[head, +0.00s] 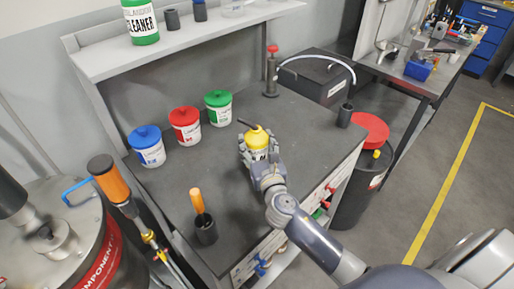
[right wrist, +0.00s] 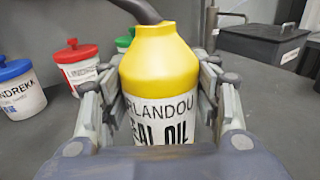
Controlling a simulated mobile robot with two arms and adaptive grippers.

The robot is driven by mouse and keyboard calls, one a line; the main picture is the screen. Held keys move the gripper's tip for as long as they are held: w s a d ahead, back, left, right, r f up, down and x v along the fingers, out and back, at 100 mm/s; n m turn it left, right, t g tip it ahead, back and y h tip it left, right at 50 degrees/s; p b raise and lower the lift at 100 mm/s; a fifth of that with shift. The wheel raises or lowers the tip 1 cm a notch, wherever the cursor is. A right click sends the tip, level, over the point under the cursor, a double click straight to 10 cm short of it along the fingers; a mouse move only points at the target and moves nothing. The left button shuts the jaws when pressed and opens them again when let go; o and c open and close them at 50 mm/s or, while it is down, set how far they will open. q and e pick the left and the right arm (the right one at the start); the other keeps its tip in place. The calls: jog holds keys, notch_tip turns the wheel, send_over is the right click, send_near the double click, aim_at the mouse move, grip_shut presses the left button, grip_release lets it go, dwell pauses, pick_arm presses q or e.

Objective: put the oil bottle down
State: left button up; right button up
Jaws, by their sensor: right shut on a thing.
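The oil bottle is yellow with a white label and a dark spout; it shows in the head view (head: 257,137) and in the right wrist view (right wrist: 160,68). My right gripper (head: 258,155) is shut on it, with its fingers on both sides of the bottle in the right wrist view (right wrist: 158,115). The bottle is upright over the dark grey workbench top (head: 305,150). I cannot tell whether its base touches the bench, because the gripper hides its lower part. My left gripper is not in view.
Blue-lidded (head: 147,146), red-lidded (head: 186,126) and green-lidded (head: 218,107) tubs stand left of the bottle. A black cup with an orange-handled tool (head: 205,229) is at the front, a pump-like device (head: 271,75) at the back, a dark cup (head: 345,115) at right. Bench around the bottle is clear.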

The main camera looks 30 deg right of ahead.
aim_at(257, 150)
jog(key=shift+w+d, duration=0.25)
jog(key=shift+w, duration=0.1)
jog(key=shift+f, duration=0.3)
jog(key=shift+c, duration=0.2)
notch_tip(257, 150, down, 2)
jog(key=shift+f+b, duration=0.25)
jog(key=shift+b, duration=0.4)
jog(key=shift+f, duration=0.3)
jog(key=o, duration=1.4)
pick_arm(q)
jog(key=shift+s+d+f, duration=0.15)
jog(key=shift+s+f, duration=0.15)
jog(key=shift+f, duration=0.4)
pick_arm(e)
jog(key=shift+o, duration=0.2)
